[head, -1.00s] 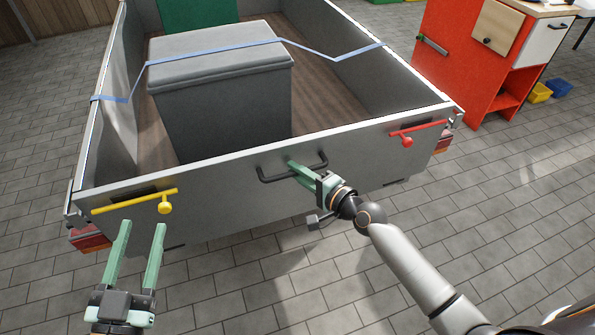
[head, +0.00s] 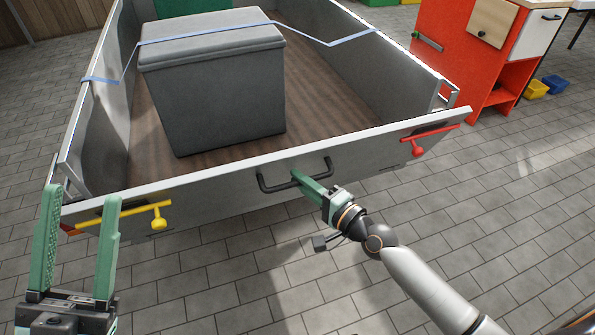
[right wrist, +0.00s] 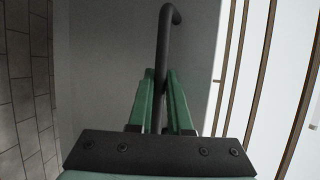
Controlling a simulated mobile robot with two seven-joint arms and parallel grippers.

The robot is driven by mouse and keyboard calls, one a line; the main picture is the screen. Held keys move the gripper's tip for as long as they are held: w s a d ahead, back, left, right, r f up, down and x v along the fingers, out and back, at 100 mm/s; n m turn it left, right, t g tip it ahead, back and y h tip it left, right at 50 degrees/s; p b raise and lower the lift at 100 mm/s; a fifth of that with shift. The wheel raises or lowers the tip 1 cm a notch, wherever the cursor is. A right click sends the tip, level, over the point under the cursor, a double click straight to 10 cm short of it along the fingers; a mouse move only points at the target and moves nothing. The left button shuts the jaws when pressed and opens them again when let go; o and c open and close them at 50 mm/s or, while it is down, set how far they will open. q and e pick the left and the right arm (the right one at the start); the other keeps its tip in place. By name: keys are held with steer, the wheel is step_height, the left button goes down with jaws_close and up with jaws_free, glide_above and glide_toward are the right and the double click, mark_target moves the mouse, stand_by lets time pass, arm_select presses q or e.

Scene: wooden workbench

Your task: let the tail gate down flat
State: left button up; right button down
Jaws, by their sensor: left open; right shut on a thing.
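The grey tail gate (head: 235,195) of the trailer is tilted outward, its top edge apart from the side walls. A black bar handle (head: 325,170) is on its middle. My right gripper (head: 302,178) is shut on this handle; the right wrist view shows the black handle (right wrist: 166,50) between the green fingers (right wrist: 163,100). A yellow latch (head: 158,222) is on the gate's left and a red latch (head: 418,148) on its right. My left gripper (head: 80,215) is open and empty, in front of the gate's left end near the yellow latch.
A grey lidded box (head: 215,85) stands on the trailer's wooden floor (head: 150,125), with a blue strap (head: 205,35) across it. A red cabinet (head: 462,50) stands behind at the right. The paved floor (head: 510,220) in front and right is clear.

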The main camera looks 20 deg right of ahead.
arm_select(q)
step_height(320, 180, down, 10)
steer(key=d+b, duration=0.1)
steer(key=b, duration=0.8)
steer(key=shift+w+f+g, duration=0.25)
steer(key=shift+g, duration=0.05)
arm_select(e)
steer(key=s+f+n+t+y, duration=0.1)
steer(key=s+f, duration=0.2)
steer(key=f, duration=0.5)
steer(key=s+f+n+t+y, duration=0.1)
steer(key=s+f, duration=0.3)
steer(key=f, duration=0.4)
steer(key=s+d+f+n+t+y, duration=0.1)
steer(key=s+f+t, duration=0.2)
steer(key=f, duration=0.5)
steer(key=shift+s, duration=0.35)
steer(key=shift+s+f+y, duration=0.1)
steer(key=shift+f+y, duration=0.15)
steer(key=shift+y, duration=0.05)
steer(key=c, duration=1.1)
jaws_free()
steer(key=shift+o, duration=1.3)
steer(key=shift+a, duration=0.15)
arm_select(q)
steer(key=shift+d+f, duration=0.1)
steer(key=shift+d, duration=0.05)
arm_select(e)
steer(key=shift+r, duration=0.1)
steer(key=shift+a, duration=0.1)
